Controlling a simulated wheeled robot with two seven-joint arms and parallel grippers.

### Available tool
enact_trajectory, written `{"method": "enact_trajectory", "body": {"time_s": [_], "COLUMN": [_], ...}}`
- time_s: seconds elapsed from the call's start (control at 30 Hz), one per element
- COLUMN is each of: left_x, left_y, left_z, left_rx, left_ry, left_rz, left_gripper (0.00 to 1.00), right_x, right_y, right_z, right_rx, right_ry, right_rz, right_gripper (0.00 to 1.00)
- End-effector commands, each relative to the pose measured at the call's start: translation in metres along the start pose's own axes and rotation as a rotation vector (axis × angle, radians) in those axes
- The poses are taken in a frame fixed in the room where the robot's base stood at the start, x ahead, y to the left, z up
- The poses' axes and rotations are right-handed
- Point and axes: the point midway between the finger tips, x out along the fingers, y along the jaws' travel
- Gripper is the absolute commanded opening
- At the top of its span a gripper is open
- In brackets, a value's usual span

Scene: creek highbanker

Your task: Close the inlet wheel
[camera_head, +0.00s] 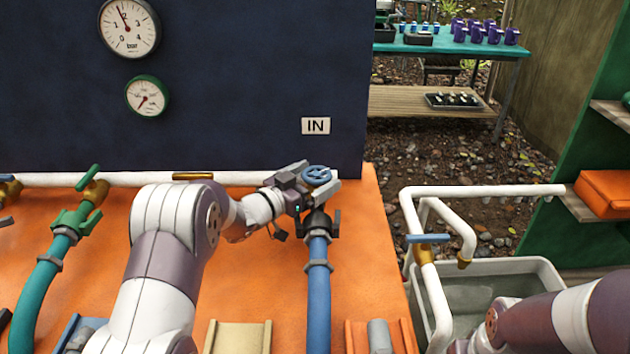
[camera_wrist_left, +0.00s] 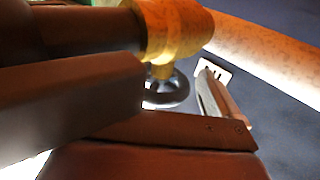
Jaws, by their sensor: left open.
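The inlet wheel (camera_head: 316,175) is a small blue round handwheel below the IN label (camera_head: 316,126) in the head view. It sits above a blue hose (camera_head: 318,290) with a dark coupling. My left gripper (camera_head: 312,186) is at the wheel, with its open fingers to either side of it; whether they touch it I cannot tell. In the left wrist view a dark wheel rim (camera_wrist_left: 168,90) shows partly behind the fingers, under a brass fitting (camera_wrist_left: 175,28). My right arm shows at the lower right; its gripper is out of the picture.
A white pipe (camera_head: 130,179) runs along the dark panel's foot. A green-handled valve (camera_head: 80,215) with a teal hose stands at the left. A grey tub (camera_head: 510,270) and white piping with a blue-handled valve (camera_head: 428,239) are at the right.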

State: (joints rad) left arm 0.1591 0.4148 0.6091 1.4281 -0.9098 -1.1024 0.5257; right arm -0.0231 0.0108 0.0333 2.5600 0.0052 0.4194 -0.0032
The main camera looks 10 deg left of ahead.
Motion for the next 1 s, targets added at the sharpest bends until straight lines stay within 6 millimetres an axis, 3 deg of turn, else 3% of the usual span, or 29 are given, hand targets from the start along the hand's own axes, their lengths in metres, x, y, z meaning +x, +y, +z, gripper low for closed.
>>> {"method": "enact_trajectory", "body": {"time_s": [0.3, 0.47, 0.73, 1.0], "left_x": [0.005, 0.005, 0.004, 0.004], "left_y": [0.0, 0.0, -0.001, -0.002], "left_z": [0.0, 0.0, -0.001, -0.004], "left_rx": [0.0, 0.0, -0.002, -0.001], "left_ry": [0.0, 0.0, -0.001, -0.002], "left_rz": [-0.001, -0.001, 0.019, 0.159], "left_gripper": [0.97, 0.46, 0.46, 0.46], "right_x": [0.001, 0.001, -0.004, -0.025], "right_y": [0.0, 0.0, 0.0, 0.0], "right_z": [0.0, 0.0, -0.001, -0.003], "right_rx": [0.0, 0.0, 0.0, 0.0], "right_ry": [0.0, 0.0, 0.0, 0.0], "right_rz": [0.0, 0.0, 0.0, 0.0], "right_gripper": [0.43, 0.43, 0.43, 0.43]}}
